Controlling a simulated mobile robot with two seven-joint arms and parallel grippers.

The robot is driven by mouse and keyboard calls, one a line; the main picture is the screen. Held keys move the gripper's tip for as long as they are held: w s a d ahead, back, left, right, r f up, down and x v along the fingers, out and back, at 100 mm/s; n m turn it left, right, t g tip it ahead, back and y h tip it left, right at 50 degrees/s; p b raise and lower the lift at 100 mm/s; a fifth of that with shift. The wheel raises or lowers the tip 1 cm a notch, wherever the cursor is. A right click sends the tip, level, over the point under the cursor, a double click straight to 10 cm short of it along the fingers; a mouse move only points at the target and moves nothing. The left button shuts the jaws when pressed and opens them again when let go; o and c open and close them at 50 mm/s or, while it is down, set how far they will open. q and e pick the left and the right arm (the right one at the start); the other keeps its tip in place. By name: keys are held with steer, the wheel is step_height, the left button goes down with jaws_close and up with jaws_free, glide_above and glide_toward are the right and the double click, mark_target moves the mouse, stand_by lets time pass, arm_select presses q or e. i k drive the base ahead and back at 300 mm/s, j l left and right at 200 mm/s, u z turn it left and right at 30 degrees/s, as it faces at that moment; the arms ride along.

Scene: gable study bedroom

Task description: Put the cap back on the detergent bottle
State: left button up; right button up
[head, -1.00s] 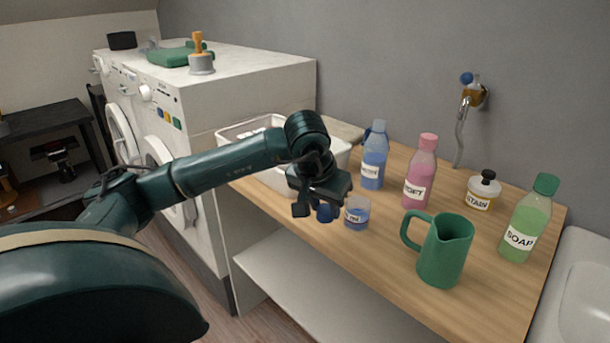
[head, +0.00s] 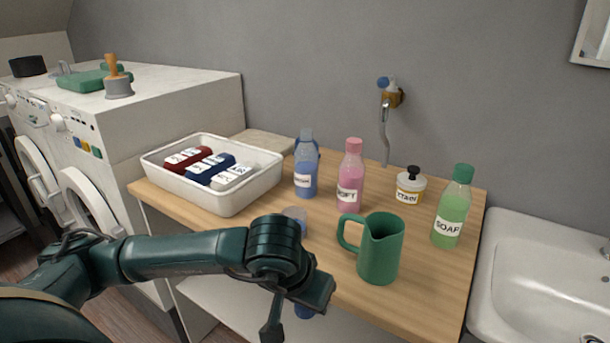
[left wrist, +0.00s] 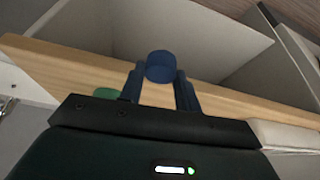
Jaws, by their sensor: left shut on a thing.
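My left gripper (head: 290,318) is in front of the table's front edge, low in the head view. It is shut on a blue cap (head: 304,311), partly hidden by the gripper. The cap shows clearly between the two fingertips in the left wrist view (left wrist: 160,66). A blue bottle (head: 305,182) with a pale top and a darker blue handle stands upright towards the back of the table, beyond my gripper. Its label is too small to read. I cannot tell its mouth clearly. My right gripper is not in view.
A small blue cup (head: 296,216) stands behind my arm. A white tray (head: 228,202) with several containers is at left. The wooden table (head: 335,262) has bare wood near the jug.

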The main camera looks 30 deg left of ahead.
mark_target(306, 155)
steer(key=k+j, duration=0.1)
steer(key=j, duration=0.25)
steer(key=k+j+z, duration=0.1)
steer(key=j, duration=0.3)
steer(key=k+j, duration=0.15)
steer(key=j, duration=0.2)
steer(key=k+j, duration=0.1)
steer(key=j, duration=0.25)
steer(key=j+z, duration=0.05)
